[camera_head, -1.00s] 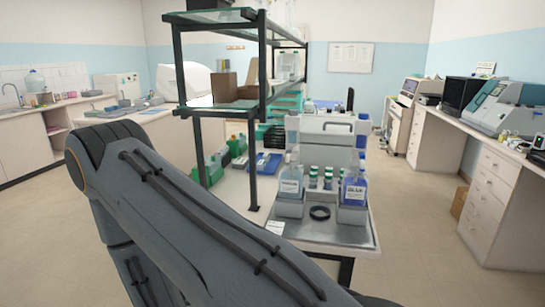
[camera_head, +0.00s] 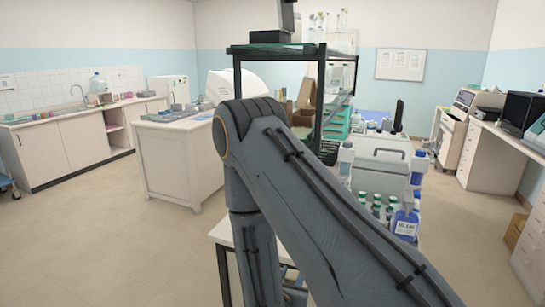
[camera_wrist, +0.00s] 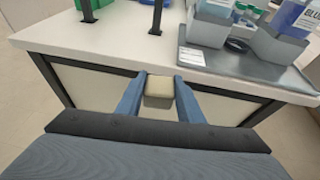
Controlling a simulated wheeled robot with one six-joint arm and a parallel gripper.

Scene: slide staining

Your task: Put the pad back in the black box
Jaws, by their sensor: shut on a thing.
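My gripper (camera_wrist: 160,88) shows in the wrist view, its two blue fingers shut on a small beige pad (camera_wrist: 159,84). The pad is held in front of the bench's side, below the white bench top (camera_wrist: 115,42). In the head view my arm covers the middle, and the gripper and pad are hidden. A dark flat box-like thing (camera_head: 270,37) sits on the shelf's top level; I cannot tell if it is the black box. No other clear black box shows.
A metal tray (camera_wrist: 238,66) with grey holders and bottles stands on the bench. A black-framed shelf (camera_head: 237,82) rises above it. A white island counter (camera_head: 165,165) stands at left, with open floor (camera_head: 130,240) before it. Another counter (camera_head: 535,205) lines the right.

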